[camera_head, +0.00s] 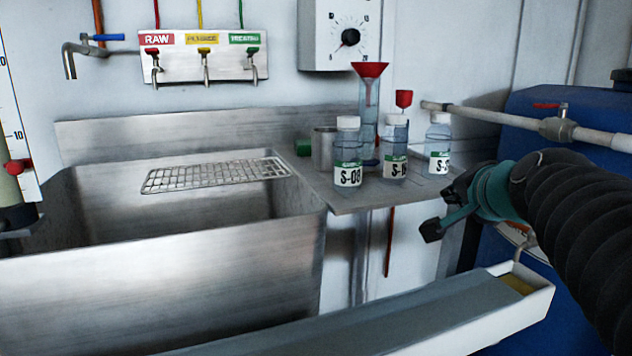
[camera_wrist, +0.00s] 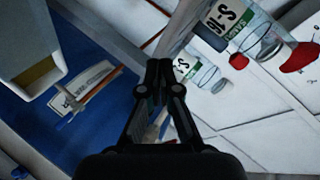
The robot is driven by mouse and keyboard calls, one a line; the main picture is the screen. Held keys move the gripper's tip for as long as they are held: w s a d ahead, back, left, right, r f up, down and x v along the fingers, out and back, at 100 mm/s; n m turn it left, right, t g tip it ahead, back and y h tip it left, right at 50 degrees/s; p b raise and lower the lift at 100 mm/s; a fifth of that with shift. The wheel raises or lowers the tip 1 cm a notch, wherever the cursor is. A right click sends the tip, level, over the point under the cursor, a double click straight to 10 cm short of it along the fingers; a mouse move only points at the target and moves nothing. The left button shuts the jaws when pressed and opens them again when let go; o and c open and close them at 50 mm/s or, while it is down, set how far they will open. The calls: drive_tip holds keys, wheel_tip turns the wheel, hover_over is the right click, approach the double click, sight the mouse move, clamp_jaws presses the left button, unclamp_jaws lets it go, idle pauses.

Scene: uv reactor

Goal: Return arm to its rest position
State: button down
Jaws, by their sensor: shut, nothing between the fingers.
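My arm (camera_head: 575,215) reaches in from the right in the head view, with a dark ribbed sleeve and a teal wrist. My gripper (camera_head: 431,231) is at its left end, below and in front of the small steel shelf. In the wrist view my gripper (camera_wrist: 160,66) shows its two dark fingers together at the tips, with nothing between them. Three labelled bottles stand on the shelf: S-08 (camera_head: 347,158), one in the middle (camera_head: 395,150) and one at the right (camera_head: 439,145). My gripper is apart from them.
A steel sink (camera_head: 170,285) with a wire rack (camera_head: 215,175) fills the left. A white-edged tray (camera_head: 535,300) lies below my gripper. A blue tank (camera_head: 600,105) and a pipe with a valve (camera_head: 557,128) are at the right. A red funnel (camera_head: 370,69) tops a cylinder behind the bottles.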

drive_tip(key=s+a+f+n+g, duration=0.1)
drive_tip(key=s+a+f+n, duration=0.1)
drive_tip(key=s+f, duration=0.1)
drive_tip(key=s+a+f+n+g+p, duration=0.1)
drive_tip(key=s+a+f+n+g, duration=0.1)
drive_tip(key=f, duration=0.3)
drive_tip(key=s+a+f+n+g+y, duration=0.1)
drive_tip(key=s+a+f+n, duration=0.2)
drive_tip(key=s+f, duration=0.1)
drive_tip(key=shift+s+g+p, duration=0.3)
drive_tip(key=shift+s+p, duration=0.05)
drive_tip(key=shift+s, duration=0.25)
drive_tip(key=s+f+n+g+p, duration=0.1)
drive_tip(key=s+f+n+g, duration=0.2)
drive_tip(key=s+f, duration=0.5)
drive_tip(key=shift+s+a+f+n+h, duration=0.15)
drive_tip(key=shift+s+n+h, duration=0.3)
drive_tip(key=shift+n, duration=0.35)
